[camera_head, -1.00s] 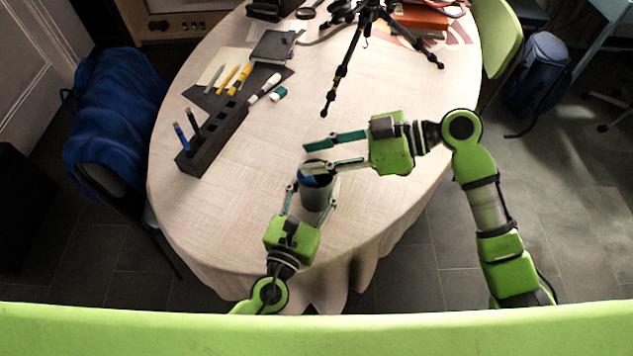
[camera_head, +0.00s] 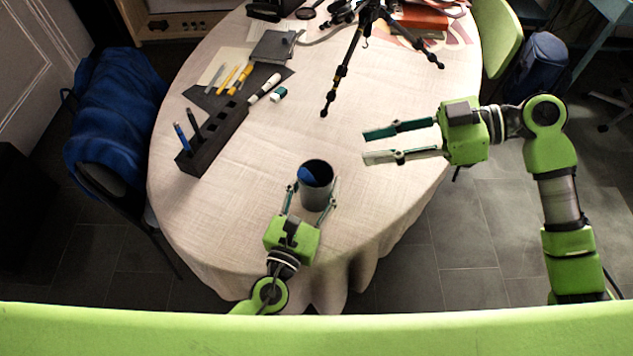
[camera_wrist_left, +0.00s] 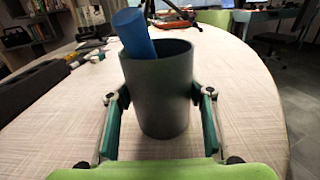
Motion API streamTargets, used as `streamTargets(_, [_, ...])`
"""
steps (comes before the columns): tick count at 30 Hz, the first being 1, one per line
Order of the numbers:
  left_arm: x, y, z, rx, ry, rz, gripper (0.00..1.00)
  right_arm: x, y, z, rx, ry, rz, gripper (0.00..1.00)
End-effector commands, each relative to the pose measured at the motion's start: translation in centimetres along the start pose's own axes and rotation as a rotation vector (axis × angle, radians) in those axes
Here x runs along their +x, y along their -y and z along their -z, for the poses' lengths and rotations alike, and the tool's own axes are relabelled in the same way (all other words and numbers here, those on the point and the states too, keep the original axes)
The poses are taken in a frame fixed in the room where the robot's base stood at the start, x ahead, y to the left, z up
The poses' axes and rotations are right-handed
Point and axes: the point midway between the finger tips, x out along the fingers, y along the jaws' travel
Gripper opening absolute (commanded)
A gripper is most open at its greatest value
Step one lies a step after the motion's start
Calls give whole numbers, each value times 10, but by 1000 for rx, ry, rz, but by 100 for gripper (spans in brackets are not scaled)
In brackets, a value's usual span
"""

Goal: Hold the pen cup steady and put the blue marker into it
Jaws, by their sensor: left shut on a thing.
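The dark grey pen cup (camera_head: 317,190) stands upright near the front of the round table. It also fills the middle of the left wrist view (camera_wrist_left: 160,95). The blue marker (camera_head: 306,176) is inside the cup, leaning toward the left. Its upper part (camera_wrist_left: 134,33) sticks out above the rim in the left wrist view, and its lower end is hidden by the cup wall. My left gripper (camera_head: 311,197) is shut on the cup, one finger on each side. My right gripper (camera_head: 365,146) is open and empty, to the right of the cup and apart from it.
A black block with holes (camera_head: 212,137) holding pens stands at the left. Behind it lie yellow pens (camera_head: 239,80), a white marker (camera_head: 264,89), an eraser (camera_head: 279,94) and a notebook (camera_head: 273,46). A black tripod (camera_head: 345,65) stands at the back. The table's middle is clear.

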Motion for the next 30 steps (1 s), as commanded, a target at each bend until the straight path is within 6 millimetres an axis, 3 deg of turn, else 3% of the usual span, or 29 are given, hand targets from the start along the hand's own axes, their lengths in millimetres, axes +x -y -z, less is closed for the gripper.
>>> streamTargets(1, [0,0,1,1,-1,0,23,0,0,0,0,0,0,30])
streamTargets(2, [0,0,1,1,-1,0,50,0,0,0,0,0,0,30])
streamTargets(4, [0,0,1,1,-1,0,67,0,0,0,0,0,0,30])
streamTargets(17, [-6,0,1,2,-2,0,67,0,0,0,0,0,0,30])
streamTargets(30, [-91,0,2,3,-4,3,67,0,0,0,0,0,0,30])
